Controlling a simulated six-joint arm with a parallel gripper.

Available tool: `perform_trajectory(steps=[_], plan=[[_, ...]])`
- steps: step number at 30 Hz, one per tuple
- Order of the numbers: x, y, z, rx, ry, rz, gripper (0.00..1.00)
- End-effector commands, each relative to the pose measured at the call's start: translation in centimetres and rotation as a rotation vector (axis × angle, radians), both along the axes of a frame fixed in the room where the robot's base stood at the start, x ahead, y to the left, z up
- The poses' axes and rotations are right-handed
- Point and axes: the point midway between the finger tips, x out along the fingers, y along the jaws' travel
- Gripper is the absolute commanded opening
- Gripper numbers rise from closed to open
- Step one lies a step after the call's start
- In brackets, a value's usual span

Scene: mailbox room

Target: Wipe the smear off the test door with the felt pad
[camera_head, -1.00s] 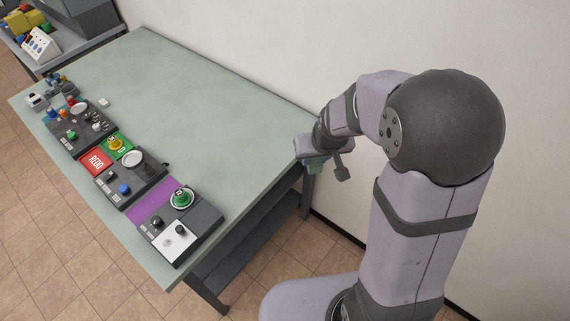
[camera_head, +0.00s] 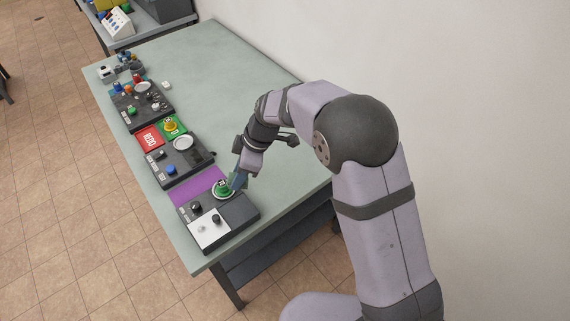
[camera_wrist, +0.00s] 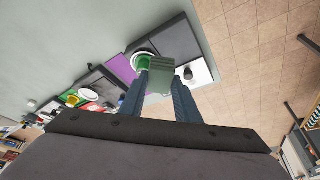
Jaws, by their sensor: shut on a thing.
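My gripper (camera_head: 238,180) is low over the near control box (camera_head: 188,212), close to its green round knob. In the wrist view, the two blue-grey fingers (camera_wrist: 161,88) are shut on a grey-green block (camera_wrist: 161,68), which looks like the felt pad. In that view the block covers part of the green knob (camera_wrist: 143,62) and its pale ring. A dark grey flat panel (camera_head: 238,209) lies on the box's right side and shows in the wrist view (camera_wrist: 178,40). I cannot tell whether it is the test door. I make out no smear. Contact with the box is unclear.
A purple strip (camera_head: 196,186), a second box (camera_head: 187,165), red and green tiles (camera_head: 150,137) and a further box (camera_head: 142,108) line the table's left edge. The green table (camera_head: 233,75) is clear toward the wall.

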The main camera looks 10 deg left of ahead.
Motion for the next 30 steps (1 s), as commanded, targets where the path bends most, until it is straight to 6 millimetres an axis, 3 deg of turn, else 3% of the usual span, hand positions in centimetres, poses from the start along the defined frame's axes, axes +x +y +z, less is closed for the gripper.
perform_trajectory(steps=[1, 6, 12, 18, 30], plan=[[-1.2, 2.2, -0.3, 0.000, 0.000, 0.103, 0.11], [-4.8, 7.4, -0.7, 0.000, -0.001, 0.393, 0.11], [-8.0, 11.0, -0.9, -0.001, -0.001, 0.614, 0.11], [-9.4, 12.2, -1.0, -0.001, -0.002, 0.700, 0.11], [-9.5, 12.3, -2.3, -0.001, -0.001, 0.707, 0.11]])
